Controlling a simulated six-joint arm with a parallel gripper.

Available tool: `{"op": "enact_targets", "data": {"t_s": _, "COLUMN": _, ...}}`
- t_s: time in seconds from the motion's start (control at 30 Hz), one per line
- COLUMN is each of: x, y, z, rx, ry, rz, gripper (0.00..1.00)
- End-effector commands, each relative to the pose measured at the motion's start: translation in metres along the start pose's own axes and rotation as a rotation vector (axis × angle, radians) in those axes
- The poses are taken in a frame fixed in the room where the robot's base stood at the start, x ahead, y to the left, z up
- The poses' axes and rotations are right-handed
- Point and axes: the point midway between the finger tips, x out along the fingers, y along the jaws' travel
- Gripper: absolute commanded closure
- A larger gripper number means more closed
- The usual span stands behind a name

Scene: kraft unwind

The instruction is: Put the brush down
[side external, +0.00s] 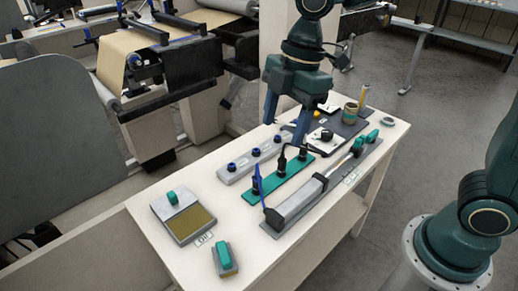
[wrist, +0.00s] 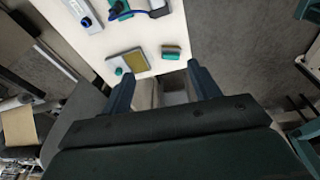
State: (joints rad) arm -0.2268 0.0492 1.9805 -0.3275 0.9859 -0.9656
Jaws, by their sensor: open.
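A slim blue-handled piece with a wider dark end (side external: 264,196) looks like the brush, though it is too small to be sure. It stands tilted at the near-left end of a long grey fixture (side external: 300,203), apart from my gripper. A teal-topped block (side external: 227,260) lies at the table's near corner; it also shows in the wrist view (wrist: 171,52). My gripper (side external: 286,118) is open above the middle-back of the table, fingers pointing down. In the wrist view its fingers (wrist: 160,75) are spread, with nothing between them.
A tray with a tan pad and teal knob (side external: 190,220) sits at the left end. A grey rail with blue knobs (side external: 252,160) and a teal rack with black tools (side external: 280,178) fill the middle. A dark mat (side external: 345,122) carries several items behind. Bare tabletop (side external: 150,222) shows at left.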

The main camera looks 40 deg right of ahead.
Motion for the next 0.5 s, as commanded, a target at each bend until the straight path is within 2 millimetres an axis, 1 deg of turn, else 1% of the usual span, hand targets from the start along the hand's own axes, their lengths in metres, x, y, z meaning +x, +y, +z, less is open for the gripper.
{"op": "enact_targets", "data": {"t_s": 0.03, "x": -0.010, "y": -0.007, "z": 0.008, "rx": 0.071, "ry": 0.001, "rz": 0.029, "gripper": 0.39}}
{"op": "enact_targets", "data": {"t_s": 0.2, "x": -0.032, "y": -0.028, "z": 0.034, "rx": 0.315, "ry": 0.009, "rz": 0.113, "gripper": 0.39}}
{"op": "enact_targets", "data": {"t_s": 0.5, "x": -0.057, "y": -0.071, "z": 0.077, "rx": 0.743, "ry": 0.054, "rz": 0.258, "gripper": 0.39}}
